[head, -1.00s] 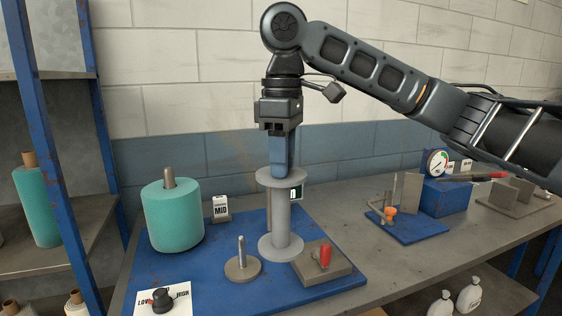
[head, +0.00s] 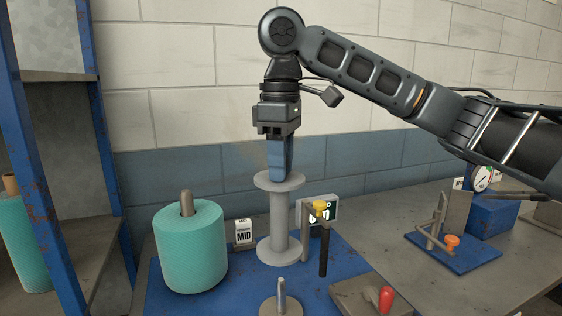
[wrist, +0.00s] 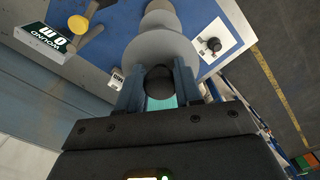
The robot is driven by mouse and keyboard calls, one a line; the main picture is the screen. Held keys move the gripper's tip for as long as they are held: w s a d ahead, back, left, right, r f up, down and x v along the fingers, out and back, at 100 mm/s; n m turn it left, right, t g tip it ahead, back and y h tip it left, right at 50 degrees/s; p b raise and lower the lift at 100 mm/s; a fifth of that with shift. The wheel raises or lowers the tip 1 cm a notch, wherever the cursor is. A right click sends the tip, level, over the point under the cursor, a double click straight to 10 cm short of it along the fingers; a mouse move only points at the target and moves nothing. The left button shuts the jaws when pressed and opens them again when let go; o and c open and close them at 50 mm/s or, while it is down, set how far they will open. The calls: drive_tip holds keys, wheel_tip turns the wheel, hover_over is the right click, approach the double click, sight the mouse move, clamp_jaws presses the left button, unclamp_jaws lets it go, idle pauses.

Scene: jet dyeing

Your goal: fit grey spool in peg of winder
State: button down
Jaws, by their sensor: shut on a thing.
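The grey spool (head: 279,220) hangs upright below my gripper (head: 280,172). My gripper is shut on the spool's top end, and its blue fingers also show in the wrist view (wrist: 158,88). The winder's blue base (head: 235,285) carries an upright metal peg (head: 282,290) on a round grey disc. In the head view the spool appears behind the peg and apart from it. I cannot tell how far the spool's lower flange is above the base. In the wrist view the spool's flange (wrist: 160,50) lies ahead of the fingers, and the peg is hidden.
A teal yarn package (head: 190,250) stands left of the spool, beside a MID card (head: 244,233). A post with a yellow knob (head: 320,207) and a display (head: 328,213) stand close right. A red-handled block (head: 385,298) is front right.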

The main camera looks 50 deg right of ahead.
sight(282, 204)
drive_tip(key=shift+s, duration=0.15)
drive_tip(key=shift+f+b, duration=3.65)
drive_tip(key=shift+f, duration=4.35)
drive_tip(key=c, duration=0.7)
unclamp_jaws()
drive_tip(key=shift+r, duration=3.85)
